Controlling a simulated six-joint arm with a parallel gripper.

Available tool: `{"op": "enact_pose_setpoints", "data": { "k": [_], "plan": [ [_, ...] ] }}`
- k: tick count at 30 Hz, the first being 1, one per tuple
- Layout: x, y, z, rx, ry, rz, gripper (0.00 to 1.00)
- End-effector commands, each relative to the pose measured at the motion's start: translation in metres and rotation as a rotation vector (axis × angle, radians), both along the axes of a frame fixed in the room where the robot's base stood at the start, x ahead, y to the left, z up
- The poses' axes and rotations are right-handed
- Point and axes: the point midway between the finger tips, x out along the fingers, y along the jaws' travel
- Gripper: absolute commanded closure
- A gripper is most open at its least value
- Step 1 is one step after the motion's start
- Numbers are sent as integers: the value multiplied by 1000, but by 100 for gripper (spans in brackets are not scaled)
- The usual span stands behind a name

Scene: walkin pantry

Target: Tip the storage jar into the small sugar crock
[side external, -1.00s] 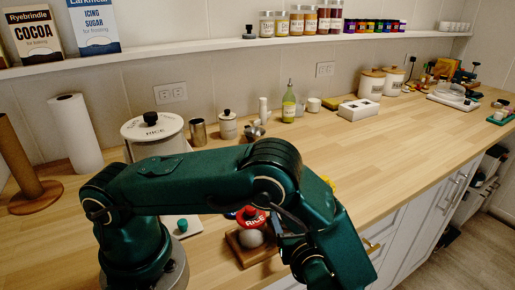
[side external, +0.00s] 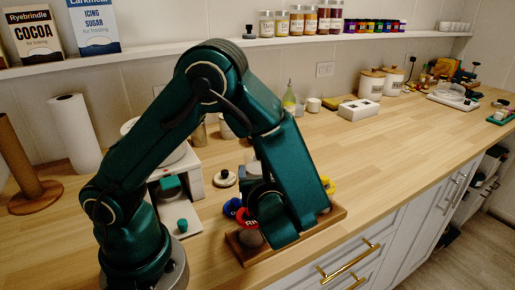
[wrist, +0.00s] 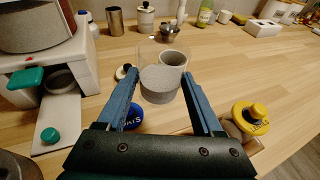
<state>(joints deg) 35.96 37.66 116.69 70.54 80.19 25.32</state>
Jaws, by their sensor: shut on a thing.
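My gripper (wrist: 160,95) is shut on the storage jar (wrist: 160,88), a clear cylinder partly filled with grey contents. The jar looks roughly upright in the wrist view. The small sugar crock (wrist: 176,58) stands just beyond it, open at the top and partly seen through the jar's clear wall. A pale lid with a dark knob (side external: 224,177) lies on the counter beside them; it also shows in the wrist view (wrist: 125,71). In the side view my arm hides most of the gripper, jar and crock.
A wooden tray (side external: 335,213) at the front edge holds jars with blue (side external: 232,206), red and yellow (side external: 328,186) lids. A white dispenser (wrist: 62,65) with a green lever stands at left. Canisters and a bottle (side external: 290,102) line the back.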

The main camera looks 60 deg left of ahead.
Motion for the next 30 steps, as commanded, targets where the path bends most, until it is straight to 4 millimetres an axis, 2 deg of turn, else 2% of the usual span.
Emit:
{"op": "enact_pose_setpoints", "data": {
  "k": [6, 11, 14, 17, 21, 24, 27, 30],
  "plan": [
    [-11, 23, 16, -1, -2, 2, 100],
    [-13, 30, 20, 2, 10, -8, 100],
    [1, 25, 20, -11, 7, -48, 100],
    [27, 23, 16, -20, 2, -76, 100],
    [66, 34, 7, -18, -5, -81, 100],
    [86, 49, 0, -12, -9, -69, 100],
    [95, 65, -6, -4, -12, -40, 100],
    [94, 75, -11, -1, -7, -12, 100]
  ]
}}
